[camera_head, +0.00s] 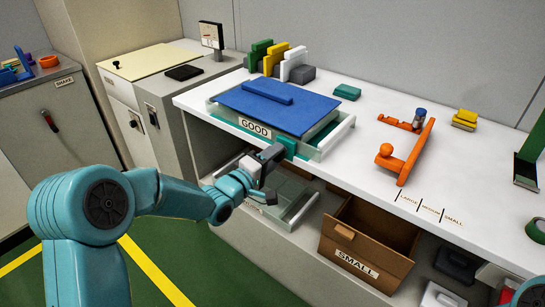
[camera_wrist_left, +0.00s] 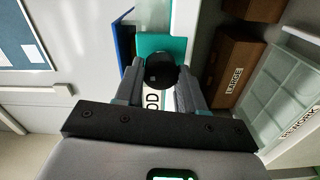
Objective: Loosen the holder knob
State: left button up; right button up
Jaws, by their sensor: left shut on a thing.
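The holder is a teal block (camera_head: 287,144) at the front rim of the tray marked GOOD. In the left wrist view its teal plate (camera_wrist_left: 152,42) shows behind a round black knob (camera_wrist_left: 160,71). My left gripper (camera_head: 268,158) reaches up to the front of the holder. In the left wrist view its two grey fingers (camera_wrist_left: 161,78) stand on either side of the knob and are shut on it. In the head view the gripper covers the knob. My right gripper is not in view.
The GOOD tray (camera_head: 336,136) carries a blue lid (camera_head: 275,108) on the white table (camera_head: 358,174). Below it are another clear tray (camera_head: 299,207) and a brown box (camera_head: 366,238) marked SMALL. An orange stand (camera_head: 415,158) is to the right.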

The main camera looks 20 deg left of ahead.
pick_arm(q)
jog(key=o, duration=0.8)
jog(key=shift+w+r, duration=0.1)
jog(key=shift+r, duration=0.05)
jog(key=shift+c, duration=0.2)
jog(key=o, duration=0.3)
jog(key=v, duration=1.6)
